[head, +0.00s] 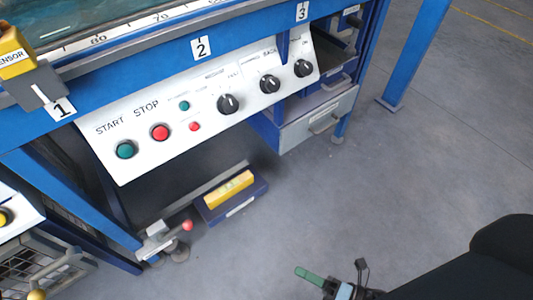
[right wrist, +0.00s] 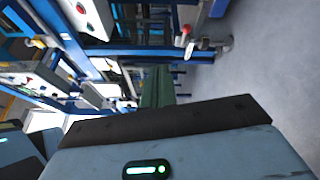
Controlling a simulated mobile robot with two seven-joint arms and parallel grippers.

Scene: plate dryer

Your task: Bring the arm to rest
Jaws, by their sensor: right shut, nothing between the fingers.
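My right gripper (head: 306,273) shows at the bottom of the head view, at the end of my dark arm that comes in from the right. Its green fingers are shut and empty, over the bare grey floor and apart from the machine. The green fingers (right wrist: 157,88) also show in the right wrist view, pressed together and pointing toward the blue machine frame. My left gripper is in neither view.
A blue-framed machine with a white control panel (head: 210,135) fills the upper left. A blue post (head: 415,55) stands upper right. The floor between is clear.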

